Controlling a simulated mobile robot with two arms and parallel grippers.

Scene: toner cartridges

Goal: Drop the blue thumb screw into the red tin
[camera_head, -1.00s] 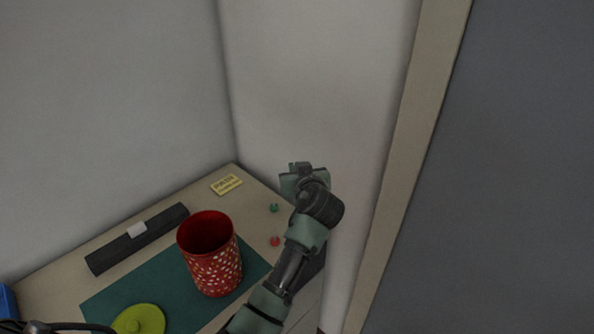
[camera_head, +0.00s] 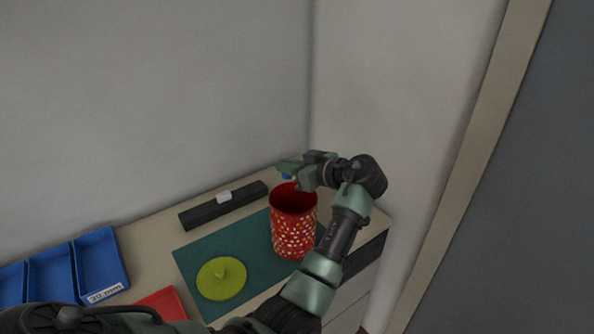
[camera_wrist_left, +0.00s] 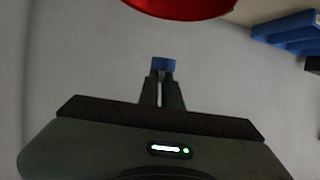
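The red tin (camera_head: 294,238) with pale spots stands upright and open on the green mat; part of its rim (camera_wrist_left: 180,8) shows at the top of the left wrist view. My left gripper (camera_head: 289,170) is above and just behind the tin's mouth in the head view. Its fingers are shut on the blue thumb screw (camera_wrist_left: 163,65), which sticks out past the fingertips. The screw also shows as a small blue spot in the head view (camera_head: 287,177). The tin's inside bottom is hidden. My right gripper is not in view.
A black bar (camera_head: 223,206) lies behind the mat. Blue bins (camera_head: 100,262) and a red bin (camera_head: 160,304) are at the left. Walls stand close behind the table.

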